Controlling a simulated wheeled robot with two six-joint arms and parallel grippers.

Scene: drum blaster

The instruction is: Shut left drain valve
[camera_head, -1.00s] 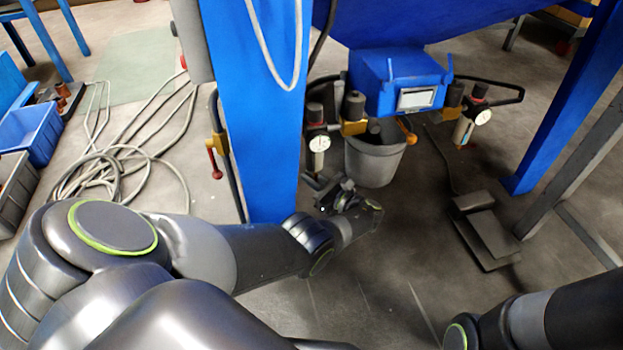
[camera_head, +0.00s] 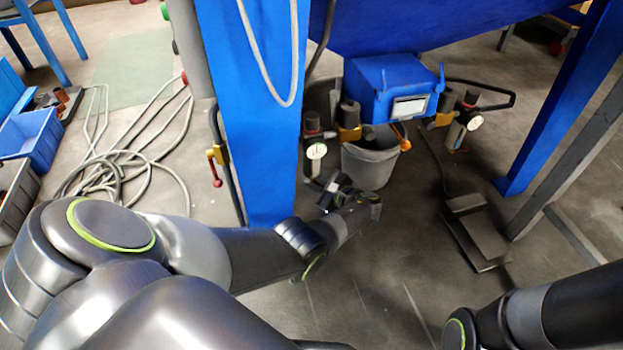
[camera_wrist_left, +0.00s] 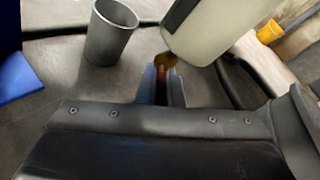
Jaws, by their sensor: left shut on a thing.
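The left filter unit with its round gauge (camera_head: 316,151) hangs left of the blue box in the head view. In the left wrist view, its pale bowl (camera_wrist_left: 205,28) is tilted across the top, with a brass fitting (camera_wrist_left: 170,61) at its lower end. My left gripper (camera_head: 333,188) is just below this unit. In the left wrist view my left gripper (camera_wrist_left: 161,84) is shut on a thin reddish lever (camera_wrist_left: 161,80) under the brass fitting, which I take as the drain valve. The lever is mostly hidden between the fingers. My right gripper is out of view.
A grey bucket (camera_head: 369,166) stands close to my left gripper; it also shows in the left wrist view (camera_wrist_left: 109,38). The blue box (camera_head: 392,82) is above. A blue post (camera_head: 255,130) stands to the left. A foot pedal (camera_head: 478,235) lies on the floor at right.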

